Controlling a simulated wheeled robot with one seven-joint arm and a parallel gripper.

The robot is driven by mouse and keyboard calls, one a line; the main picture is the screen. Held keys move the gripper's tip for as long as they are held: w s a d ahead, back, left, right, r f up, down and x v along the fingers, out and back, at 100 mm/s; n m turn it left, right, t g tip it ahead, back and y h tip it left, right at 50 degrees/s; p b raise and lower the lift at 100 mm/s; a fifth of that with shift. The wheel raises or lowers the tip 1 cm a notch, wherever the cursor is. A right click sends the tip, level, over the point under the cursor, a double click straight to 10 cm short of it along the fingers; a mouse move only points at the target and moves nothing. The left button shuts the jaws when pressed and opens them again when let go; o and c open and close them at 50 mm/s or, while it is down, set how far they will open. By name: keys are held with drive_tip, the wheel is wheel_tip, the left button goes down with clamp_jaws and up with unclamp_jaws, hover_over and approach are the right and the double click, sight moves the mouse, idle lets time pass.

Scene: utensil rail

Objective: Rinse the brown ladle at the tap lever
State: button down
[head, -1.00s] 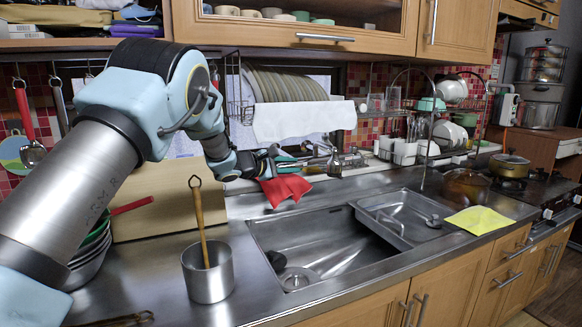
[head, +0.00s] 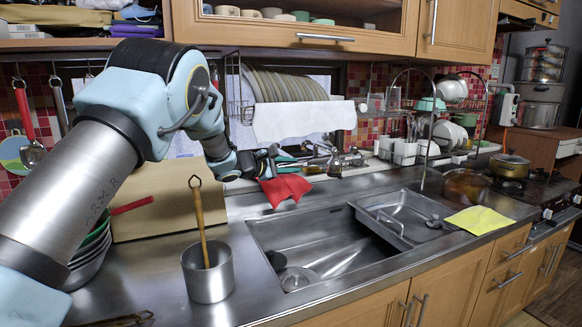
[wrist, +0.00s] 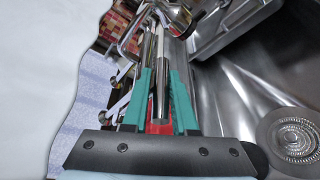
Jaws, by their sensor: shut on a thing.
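The brown ladle's handle (head: 198,220) stands upright, tilted slightly, in a metal pot (head: 208,278) left of the sink; its lower end is hidden inside the pot. The chrome tap (head: 335,162) is behind the sink and also shows at the top of the wrist view (wrist: 165,18). My gripper (head: 300,158) is beside the tap. In the wrist view its teal fingers (wrist: 160,85) are closed around a slim metal bar, which appears to be the tap lever (wrist: 158,70). The exact contact is hard to make out.
A red cloth (head: 285,188) hangs at the sink's back left edge. The sink (head: 300,243) holds a metal tray (head: 400,205) at right. A yellow cloth (head: 478,220) lies to its right. A dish rack (head: 240,112) hangs above; a board and bowls stand left.

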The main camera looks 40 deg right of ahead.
drive_tip(key=shift+b, duration=0.9)
drive_tip(key=shift+r+b, duration=0.1)
drive_tip(key=shift+b, duration=0.35)
drive_tip(key=shift+r, duration=0.45)
drive_tip(key=c, duration=0.7)
unclamp_jaws()
drive_tip(key=b+v, duration=0.4)
drive_tip(key=v, duration=0.6)
drive_tip(key=shift+a+r+b, duration=0.1)
drive_tip(key=shift+a+b, duration=0.25)
